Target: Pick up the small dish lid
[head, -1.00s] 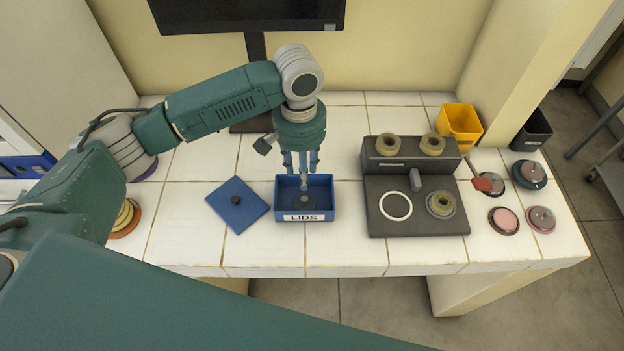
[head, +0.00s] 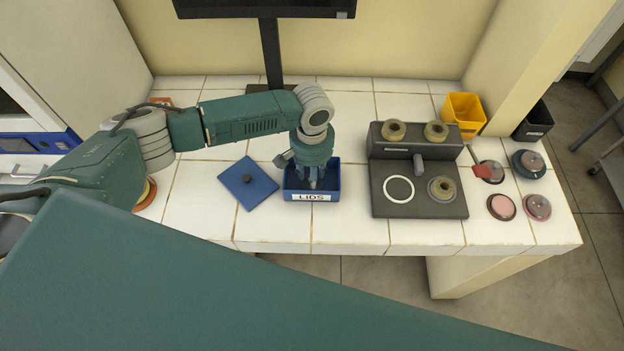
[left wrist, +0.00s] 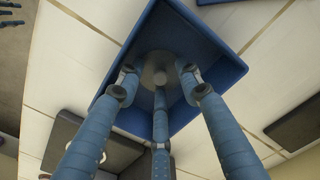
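The blue box labelled LIDS (head: 312,197) stands on the white tiled bench. My left gripper (head: 312,183) points straight down inside it. The left wrist view shows a dark round lid with a grey knob (left wrist: 154,72) on the floor of the box (left wrist: 222,52). The three blue fingers of my left gripper (left wrist: 157,82) stand around the knob, with a gap visible between it and the side fingertips. The lid is hidden by the gripper in the head view. My right gripper is not in view.
A flat blue square cover with a knob (head: 248,184) lies left of the box. A dark grey device (head: 418,203) with ring-shaped parts stands to the right. Several round dishes, including a pink one (head: 501,207), and a yellow bin (head: 463,111) are farther right. A monitor stand (head: 271,55) rises behind.

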